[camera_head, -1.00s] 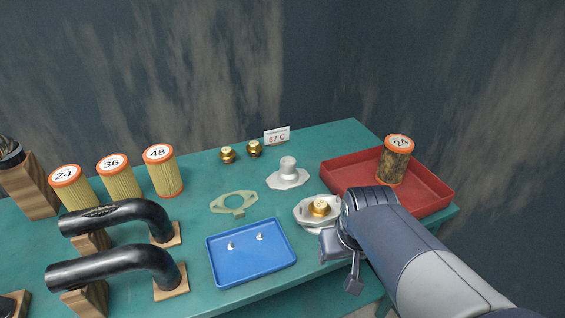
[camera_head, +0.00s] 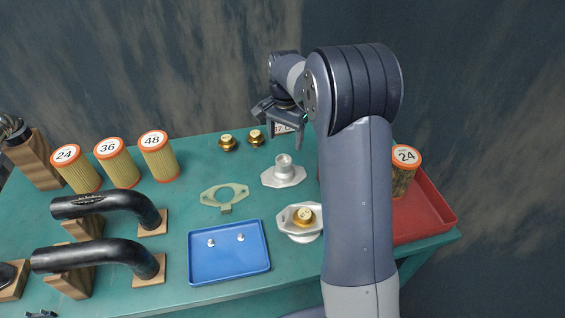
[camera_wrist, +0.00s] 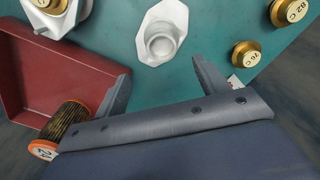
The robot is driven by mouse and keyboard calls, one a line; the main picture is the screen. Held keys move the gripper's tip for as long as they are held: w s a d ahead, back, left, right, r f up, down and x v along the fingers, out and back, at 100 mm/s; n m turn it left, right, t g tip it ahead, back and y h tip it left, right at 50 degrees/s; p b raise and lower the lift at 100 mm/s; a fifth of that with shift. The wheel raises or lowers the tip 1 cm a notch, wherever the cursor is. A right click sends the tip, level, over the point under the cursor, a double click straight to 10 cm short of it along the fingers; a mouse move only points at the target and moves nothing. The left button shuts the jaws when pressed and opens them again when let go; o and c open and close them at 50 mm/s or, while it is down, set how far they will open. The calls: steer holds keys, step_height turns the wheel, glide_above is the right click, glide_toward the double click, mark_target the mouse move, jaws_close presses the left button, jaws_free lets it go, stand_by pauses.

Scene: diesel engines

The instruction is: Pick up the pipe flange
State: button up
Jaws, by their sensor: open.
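The pipe flange (camera_head: 283,174), a pale metal octagonal plate with a short round neck standing up, sits on the green table. It also shows in the wrist view (camera_wrist: 145,43), at the top centre, beyond my fingertips. My gripper (camera_head: 280,122) is above and behind the flange, tilted, with nothing between its fingers. In the wrist view my gripper (camera_wrist: 162,72) has its two fingers wide apart, and the flange lies apart from them. The flange is fully in sight in the head view.
A similar pale housing (camera_head: 290,229) holds a brass thermostat (camera_head: 304,215). Nearby are a gasket (camera_head: 209,199), a blue tray (camera_head: 228,264) and a red tray (camera_head: 433,211) with a dark filter (camera_head: 405,173). Two brass thermostats (camera_head: 227,143) (camera_head: 256,138) stand behind, near a sign. Yellow filters and black pipes stand left.

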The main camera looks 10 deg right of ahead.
mark_target(284, 159)
step_height(284, 159, down, 10)
steer(key=shift+w+a+f+p, duration=0.1)
steer(key=shift+a+f+p, duration=0.1)
steer(key=shift+p, duration=0.9)
steer(key=c, duration=1.5)
jaws_close()
